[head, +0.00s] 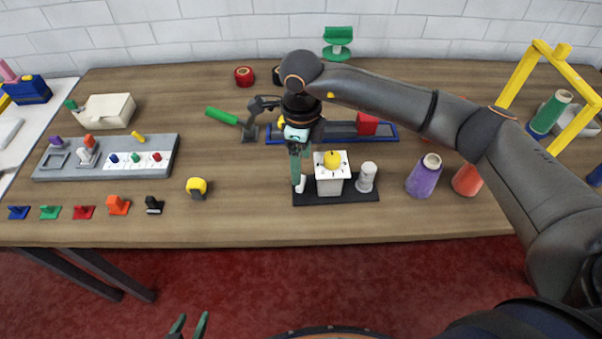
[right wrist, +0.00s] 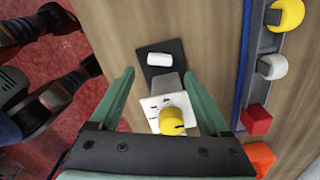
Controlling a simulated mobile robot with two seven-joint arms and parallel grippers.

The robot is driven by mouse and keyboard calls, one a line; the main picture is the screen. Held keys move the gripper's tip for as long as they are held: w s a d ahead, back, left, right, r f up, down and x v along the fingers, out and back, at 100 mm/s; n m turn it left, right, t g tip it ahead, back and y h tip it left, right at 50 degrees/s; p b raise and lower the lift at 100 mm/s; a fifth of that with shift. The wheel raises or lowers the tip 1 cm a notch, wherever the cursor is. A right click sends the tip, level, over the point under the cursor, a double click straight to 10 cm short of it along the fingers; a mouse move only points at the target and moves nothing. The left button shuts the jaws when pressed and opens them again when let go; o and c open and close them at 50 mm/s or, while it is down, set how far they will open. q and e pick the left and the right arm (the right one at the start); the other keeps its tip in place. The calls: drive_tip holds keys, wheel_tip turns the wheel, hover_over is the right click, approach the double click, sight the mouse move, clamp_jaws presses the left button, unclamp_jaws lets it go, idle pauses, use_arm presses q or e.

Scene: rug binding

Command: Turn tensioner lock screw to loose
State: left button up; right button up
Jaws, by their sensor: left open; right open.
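The tensioner is a white block (head: 329,183) on a black base (head: 312,199). A yellow knob (head: 332,159), which looks like the lock screw, sits on its top face among small dark marks. My right gripper (head: 299,172) is open and points down at the block's left side in the head view. In the right wrist view, the yellow knob (right wrist: 173,122) and white face (right wrist: 151,107) lie between the open fingers (right wrist: 158,75), with no visible contact. My left gripper (head: 188,326) is open and empty at the bottom edge of the head view, away from the table.
A white cylinder (head: 366,176) stands on the base, right of the block. Purple (head: 424,177) and orange (head: 466,181) cones stand further right. A blue-edged rail with a red block (head: 367,124) lies behind. The table left of the base is clear up to a yellow-black piece (head: 197,188).

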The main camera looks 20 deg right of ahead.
wheel_tip(320, 180, down, 6)
drive_tip(key=shift+p, duration=0.3)
drive_tip(key=shift+c, duration=0.2)
clamp_jaws()
drive_tip(key=shift+n+b, duration=0.7)
drive_tip(key=shift+b, duration=0.1)
drive_tip(key=shift+o, duration=0.2)
unclamp_jaws()
wheel_tip(320, 180, up, 13)
drive_tip(key=b, duration=0.1)
drive_tip(key=shift+f+b, duration=0.15)
drive_tip(key=shift+b, duration=0.15)
